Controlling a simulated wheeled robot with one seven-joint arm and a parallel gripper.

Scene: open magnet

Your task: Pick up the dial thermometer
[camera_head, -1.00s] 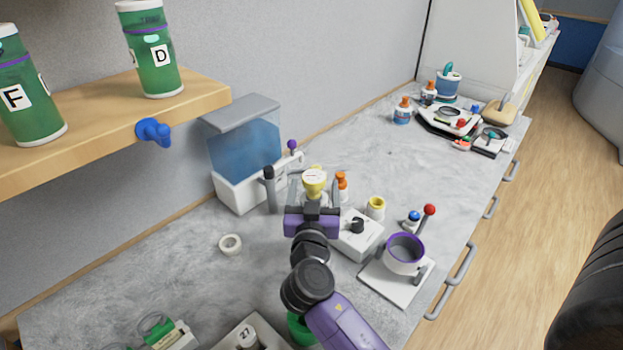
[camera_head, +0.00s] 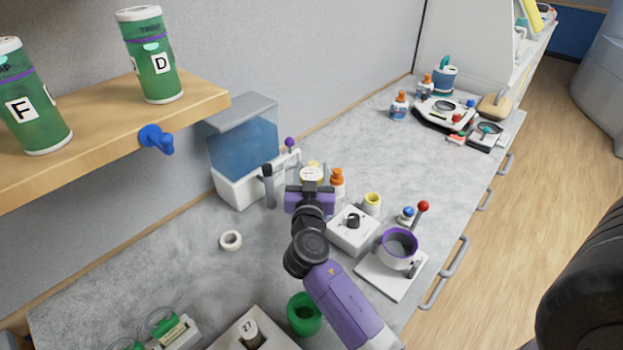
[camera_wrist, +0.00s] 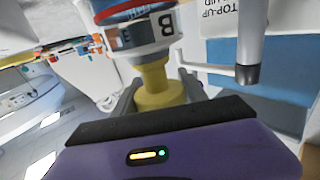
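What looks like the dial thermometer has a round white face (camera_head: 311,174) and a yellow body, standing among the items by the blue tank. My gripper (camera_head: 311,187) is right at it and hides most of its lower part in the head view. In the wrist view a yellow body (camera_wrist: 158,88) stands between my two grey fingers (camera_wrist: 160,90), under a grey collar with a white label "B". The fingers look apart, one on each side of the yellow part. Whether either touches it is unclear.
A blue-windowed tank (camera_head: 243,150) stands behind left. An orange-capped bottle (camera_head: 337,184), a white knob box (camera_head: 352,230), a yellow-topped jar (camera_head: 372,203) and a purple-rimmed cup (camera_head: 398,247) crowd the right. A white ring (camera_head: 230,240) lies left on mostly bare bench.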

